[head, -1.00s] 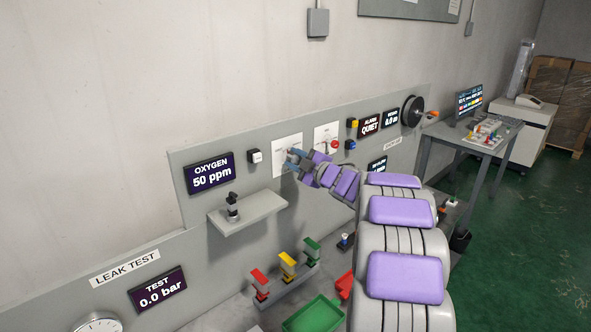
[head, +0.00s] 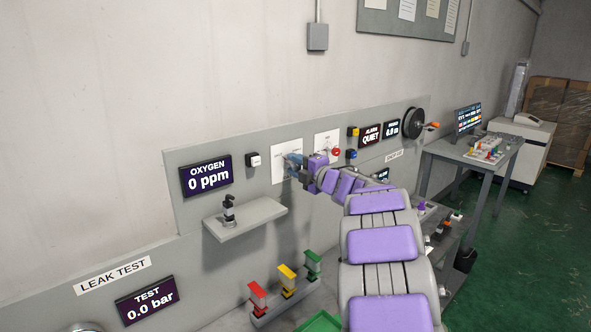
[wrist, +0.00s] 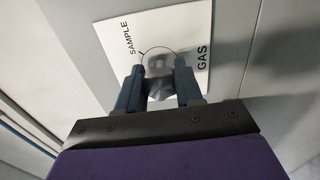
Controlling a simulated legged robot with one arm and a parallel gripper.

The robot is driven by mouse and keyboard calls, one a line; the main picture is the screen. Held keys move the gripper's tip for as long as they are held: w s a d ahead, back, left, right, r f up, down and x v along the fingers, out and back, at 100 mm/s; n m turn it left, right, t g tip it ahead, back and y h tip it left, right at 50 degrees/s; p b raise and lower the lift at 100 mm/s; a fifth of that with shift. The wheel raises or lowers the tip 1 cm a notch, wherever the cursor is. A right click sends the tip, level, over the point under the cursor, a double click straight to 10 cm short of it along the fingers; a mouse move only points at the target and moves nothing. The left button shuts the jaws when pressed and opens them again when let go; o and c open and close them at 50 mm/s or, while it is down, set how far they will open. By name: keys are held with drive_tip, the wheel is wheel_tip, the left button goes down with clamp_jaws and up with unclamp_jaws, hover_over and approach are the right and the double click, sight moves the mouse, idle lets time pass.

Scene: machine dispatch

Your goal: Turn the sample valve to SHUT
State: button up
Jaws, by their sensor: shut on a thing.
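The sample valve is a grey knob (wrist: 158,82) on a white plate (wrist: 190,25) that reads SAMPLE and GAS in the wrist view. My gripper (wrist: 159,88) has its two blue fingers on either side of the knob and is shut on it. The fingers hide part of the dial, and I cannot read a SHUT mark. In the head view my gripper (head: 292,164) is at the white valve plate (head: 280,155) on the grey panel, and the knob is hidden behind it.
An oxygen display (head: 206,176) reads 0 ppm to the left. A small shelf (head: 245,218) with a dark fitting (head: 229,208) juts out below. A second white plate with a red knob (head: 336,152) is close on the right. Coloured blocks (head: 286,280) stand below.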

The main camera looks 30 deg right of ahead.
drive_tip(key=shift+f, duration=0.45)
drive_tip(key=o, duration=1)
drive_tip(key=shift+r, duration=0.1)
drive_tip(key=shift+o, duration=0.2)
drive_tip(key=shift+d+r, duration=0.1)
drive_tip(key=shift+r, duration=0.05)
drive_tip(key=s+d+p, duration=0.2)
drive_tip(key=s, duration=1.5)
drive_tip(key=shift+d, duration=0.25)
drive_tip(key=shift+s, duration=0.1)
